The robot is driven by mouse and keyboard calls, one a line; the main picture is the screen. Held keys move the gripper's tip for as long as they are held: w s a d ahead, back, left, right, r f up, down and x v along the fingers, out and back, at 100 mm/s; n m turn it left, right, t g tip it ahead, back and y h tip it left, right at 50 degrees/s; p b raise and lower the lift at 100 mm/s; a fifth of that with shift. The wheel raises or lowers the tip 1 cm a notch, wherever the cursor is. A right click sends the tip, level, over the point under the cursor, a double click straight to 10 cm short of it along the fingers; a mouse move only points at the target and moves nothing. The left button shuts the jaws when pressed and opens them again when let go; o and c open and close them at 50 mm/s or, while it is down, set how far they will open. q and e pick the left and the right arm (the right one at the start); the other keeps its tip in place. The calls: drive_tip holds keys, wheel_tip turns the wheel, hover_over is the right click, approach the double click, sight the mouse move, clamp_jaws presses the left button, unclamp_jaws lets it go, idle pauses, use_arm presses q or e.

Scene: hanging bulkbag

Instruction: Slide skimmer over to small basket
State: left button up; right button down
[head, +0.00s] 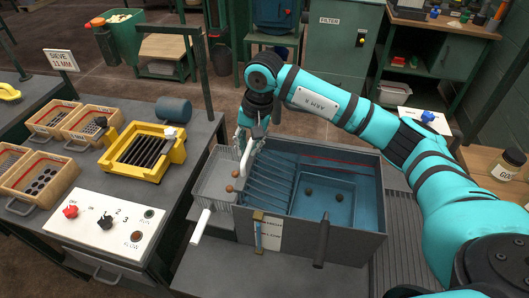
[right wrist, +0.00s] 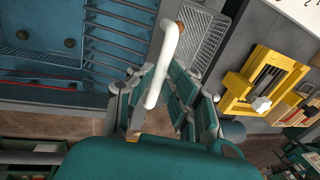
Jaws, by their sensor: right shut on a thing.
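My right gripper (head: 252,140) reaches down to the far left part of the blue tank and is shut on a white bent handle (head: 246,158), which I take as the skimmer's. In the right wrist view the handle (right wrist: 165,62) stands between the fingers of the right gripper (right wrist: 153,95). Slanted slats (head: 268,182) lie beside it in the tank; I cannot tell how they join it. The small basket (head: 212,186), a pale mesh tray, sits at the tank's left end, left of the gripper, with brown balls at its right side. It also shows in the wrist view (right wrist: 207,45). My left gripper is out of view.
A blue mesh basket (head: 340,212) with dark balls sits in the tank's right part. A white grip (head: 199,227) and a dark grip (head: 321,242) stick out at the front. A yellow frame (head: 143,150) and control panel (head: 108,221) stand on the left bench.

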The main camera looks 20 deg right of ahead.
drive_tip(key=shift+r, duration=0.1)
drive_tip(key=c, duration=1.3)
unclamp_jaws()
drive_tip(key=shift+w+a, duration=0.2)
drive_tip(key=shift+a, duration=0.05)
drive_tip(key=shift+c, duration=0.2)
drive_tip(key=shift+d+r, duration=0.1)
wheel_tip(320, 180, up, 7)
drive_tip(key=d, duration=0.1)
drive_tip(key=shift+s, duration=0.45)
